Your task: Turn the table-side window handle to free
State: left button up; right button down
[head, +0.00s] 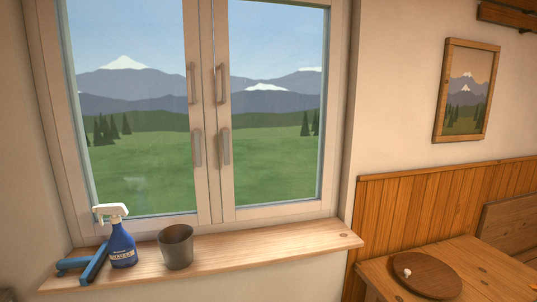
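The window has two sashes meeting at a middle seam. The table-side handle is the grey right handle (226,147) on the right sash frame (230,190). It stands vertical; whether it points up or down from its pivot is hard to tell. A matching grey left handle (197,147) is also vertical on the left sash. Above them are a brown right pull (221,83) and a brown left pull (191,83). Both sashes look closed. Neither of my grippers is in view.
The sill's right part is clear. At right is a wooden table (485,280) with a round board (430,277).

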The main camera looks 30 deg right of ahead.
aim_at(224, 132)
jog(key=z, duration=0.7)
